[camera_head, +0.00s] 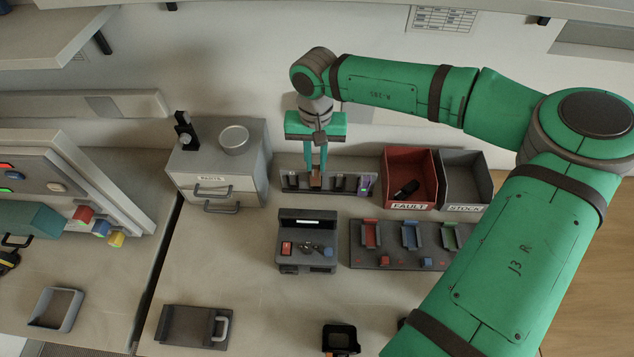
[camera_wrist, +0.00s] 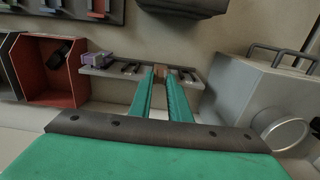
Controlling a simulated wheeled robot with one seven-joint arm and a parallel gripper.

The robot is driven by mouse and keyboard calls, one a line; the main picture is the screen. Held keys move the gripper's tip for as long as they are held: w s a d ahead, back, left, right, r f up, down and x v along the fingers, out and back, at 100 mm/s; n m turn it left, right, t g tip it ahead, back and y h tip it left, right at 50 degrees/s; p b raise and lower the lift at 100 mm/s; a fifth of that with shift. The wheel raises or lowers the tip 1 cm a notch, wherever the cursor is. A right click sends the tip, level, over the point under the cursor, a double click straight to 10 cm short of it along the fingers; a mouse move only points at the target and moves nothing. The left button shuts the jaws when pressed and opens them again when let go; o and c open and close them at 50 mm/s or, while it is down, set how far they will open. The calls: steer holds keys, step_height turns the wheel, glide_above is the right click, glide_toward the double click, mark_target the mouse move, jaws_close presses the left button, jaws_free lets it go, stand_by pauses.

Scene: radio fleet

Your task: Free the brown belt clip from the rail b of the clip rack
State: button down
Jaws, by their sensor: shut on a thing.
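The clip rack (camera_head: 345,185) is a grey strip with several slots, standing at the back of the bench by the wall. It also shows in the wrist view (camera_wrist: 120,72). My gripper (camera_head: 316,170) points down at the rack, left of its middle. Its green fingers (camera_wrist: 160,78) are shut on the brown belt clip (camera_head: 315,180), which shows between the fingertips in the wrist view (camera_wrist: 160,70). The clip is still at the rack; I cannot tell whether it touches the rail. A purple clip (camera_head: 365,186) sits at the rack's right end. Rail letters are not readable.
A grey drawer cabinet (camera_head: 217,170) with a round dish stands left of the rack. A red FAULT bin (camera_head: 408,160) holding a black item and a grey STOCK bin (camera_head: 465,160) stand right. A dark device (camera_head: 307,240) and a slotted charger (camera_head: 400,262) stand in front.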

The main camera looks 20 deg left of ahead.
steer(key=shift+r, duration=1.75)
